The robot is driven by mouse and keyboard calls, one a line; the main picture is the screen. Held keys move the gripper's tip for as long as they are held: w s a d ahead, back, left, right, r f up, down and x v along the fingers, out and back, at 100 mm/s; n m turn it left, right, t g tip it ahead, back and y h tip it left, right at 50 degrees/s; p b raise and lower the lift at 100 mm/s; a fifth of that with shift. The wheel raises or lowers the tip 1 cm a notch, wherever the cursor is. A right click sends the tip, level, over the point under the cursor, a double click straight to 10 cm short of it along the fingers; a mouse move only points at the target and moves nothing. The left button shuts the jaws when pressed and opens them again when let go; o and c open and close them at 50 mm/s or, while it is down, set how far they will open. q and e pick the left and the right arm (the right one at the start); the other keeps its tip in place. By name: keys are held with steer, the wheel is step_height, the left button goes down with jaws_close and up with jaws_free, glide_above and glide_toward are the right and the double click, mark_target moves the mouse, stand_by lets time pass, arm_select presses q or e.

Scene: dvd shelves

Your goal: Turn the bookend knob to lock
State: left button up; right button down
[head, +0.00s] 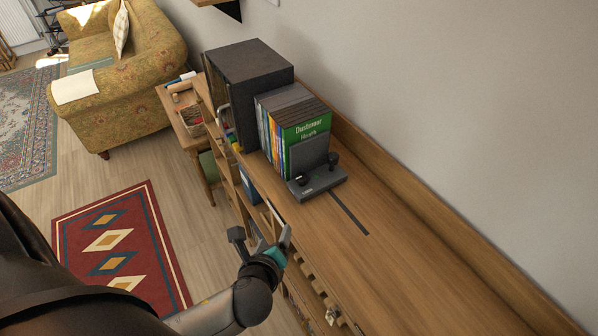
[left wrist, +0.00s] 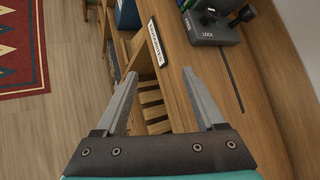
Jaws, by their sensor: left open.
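The dark grey bookend (head: 314,168) stands on the wooden shelf top, its upright plate against the green front case of a row of DVDs (head: 291,121). Two black knobs show on it: one low on the base (head: 302,180) and one at the right side (head: 333,159). My right gripper is not in view.
A dark box (head: 248,79) stands behind the DVDs. A dark slot (head: 348,213) runs along the shelf top from the bookend. The shelf top (head: 400,265) nearer me is clear. A white label (left wrist: 157,43) is on the front edge. A wall rises on the right.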

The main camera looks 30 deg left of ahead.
arm_select(q)
step_height(320, 180, up, 6)
steer(key=w+d+m+t+p, duration=0.1)
steer(key=w+m+t, duration=0.15)
steer(key=m, duration=0.45)
steer(key=m+b, duration=0.2)
glide_toward(301, 180)
steer(key=shift+t+h, duration=0.3)
steer(key=shift+t, duration=0.05)
steer(key=x, duration=0.8)
steer(key=shift+w+a+f, duration=0.15)
steer(key=shift+a+f, duration=0.15)
steer(key=shift+a, duration=0.05)
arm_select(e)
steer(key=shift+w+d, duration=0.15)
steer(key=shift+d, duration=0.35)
arm_select(q)
steer(key=shift+p, duration=0.3)
steer(key=shift+c, duration=0.2)
jaws_close()
